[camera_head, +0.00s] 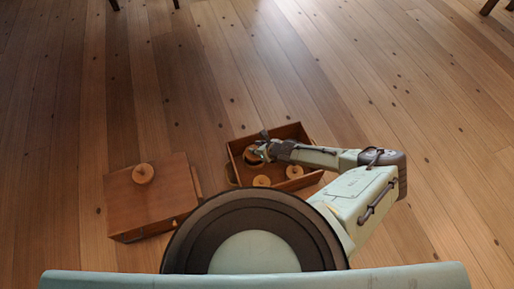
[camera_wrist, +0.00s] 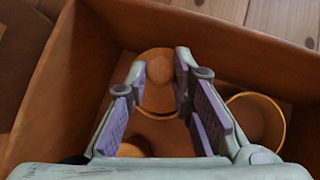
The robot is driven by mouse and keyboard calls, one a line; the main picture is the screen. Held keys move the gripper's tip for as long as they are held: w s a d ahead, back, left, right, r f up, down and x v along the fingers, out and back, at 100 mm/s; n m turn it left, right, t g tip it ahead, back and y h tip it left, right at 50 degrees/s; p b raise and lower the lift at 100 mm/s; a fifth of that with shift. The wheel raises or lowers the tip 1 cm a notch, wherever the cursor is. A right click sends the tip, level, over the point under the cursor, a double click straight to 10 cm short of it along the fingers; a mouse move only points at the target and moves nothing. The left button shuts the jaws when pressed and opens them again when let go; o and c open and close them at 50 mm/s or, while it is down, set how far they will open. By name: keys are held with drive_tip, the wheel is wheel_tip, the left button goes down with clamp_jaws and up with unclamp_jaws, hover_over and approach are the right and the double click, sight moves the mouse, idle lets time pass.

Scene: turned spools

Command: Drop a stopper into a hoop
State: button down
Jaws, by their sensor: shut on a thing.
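My gripper (camera_head: 259,153) reaches from the right into an open wooden box (camera_head: 308,133). In the wrist view, my gripper (camera_wrist: 160,73) is shut on a turned wooden stopper with a round knob (camera_wrist: 159,70), which sits between the fingertips. A wider round body shows under the knob; its lower part is hidden, so I cannot tell whether it touches the floor. A ring with a pale rim (camera_wrist: 279,104), which looks like a hoop, lies inside the box to the right of the fingers. Another round wooden piece (camera_wrist: 130,150) is partly hidden by the left finger.
In the head view, two round wooden pieces show near the box's front side, one left (camera_head: 262,181) and one right (camera_head: 294,171). A closed wooden box (camera_head: 125,205) stands at left with a knobbed spool (camera_head: 143,173) on top.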

drive_tip(key=shift+f, duration=0.2)
idle(0.4)
drive_tip(key=shift+f+b, duration=0.3)
drive_tip(key=shift+b, duration=0.1)
drive_tip(key=shift+f, duration=0.2)
idle(0.5)
drive_tip(key=c, duration=1.3)
unclamp_jaws()
drive_tip(key=o, duration=0.4)
drive_tip(key=shift+r, duration=0.2)
